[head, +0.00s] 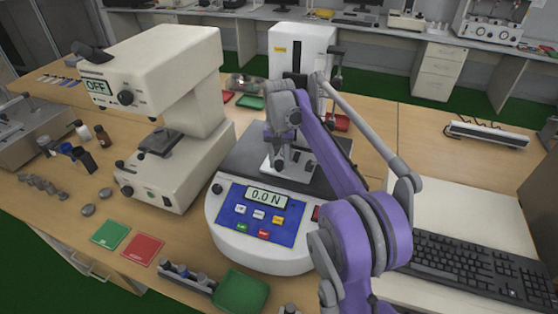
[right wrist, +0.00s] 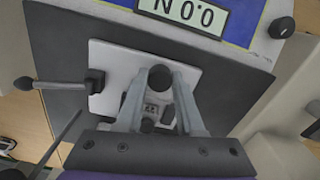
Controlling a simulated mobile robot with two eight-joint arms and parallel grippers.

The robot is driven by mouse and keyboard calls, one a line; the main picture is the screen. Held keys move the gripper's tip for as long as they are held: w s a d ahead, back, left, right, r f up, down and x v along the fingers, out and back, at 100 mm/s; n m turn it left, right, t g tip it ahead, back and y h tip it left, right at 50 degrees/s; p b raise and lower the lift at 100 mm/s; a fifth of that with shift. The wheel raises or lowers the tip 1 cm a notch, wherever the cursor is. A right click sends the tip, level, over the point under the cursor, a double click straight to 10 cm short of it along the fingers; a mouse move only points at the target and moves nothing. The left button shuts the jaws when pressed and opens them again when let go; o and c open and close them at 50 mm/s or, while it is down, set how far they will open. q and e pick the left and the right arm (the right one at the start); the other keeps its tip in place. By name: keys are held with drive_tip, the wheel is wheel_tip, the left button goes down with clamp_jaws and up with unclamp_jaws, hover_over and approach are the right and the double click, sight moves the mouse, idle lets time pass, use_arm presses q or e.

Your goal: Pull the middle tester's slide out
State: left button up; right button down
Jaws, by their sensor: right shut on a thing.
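The middle tester (head: 218,238) is a white force tester with a blue panel and a display reading 0.0 N. Its pale slide plate (head: 293,173) lies on the dark bed in front of the column; it also shows in the right wrist view (right wrist: 108,58). My right gripper (head: 277,153) reaches down over the slide from the right. In the right wrist view, its two grey fingers (right wrist: 160,92) are closed around a dark round knob (right wrist: 160,76) above the plate. The fingers partly hide the plate. My left gripper is not in view.
A white tester reading OFF (head: 184,50) stands close on the left. The tester's column (head: 300,45) rises behind my gripper. A keyboard (head: 470,265) lies at right. A green tray (head: 240,292) and green and red cards (head: 142,249) lie in front.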

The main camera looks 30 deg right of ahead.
drive_tip(key=shift+s+a, duration=0.25)
drive_tip(key=shift+a, duration=0.15)
drive_tip(key=s+a, duration=0.2)
drive_tip(key=a, duration=0.1)
drive_tip(key=s+a+b, duration=0.1)
drive_tip(key=s+a, duration=0.2)
drive_tip(key=shift+s, duration=0.1)
drive_tip(key=c, duration=0.5)
unclamp_jaws()
drive_tip(key=shift+d+r, duration=0.1)
wheel_tip(320, 180, up, 11)
drive_tip(key=shift+f+p, duration=0.15)
drive_tip(key=shift+p, duration=0.25)
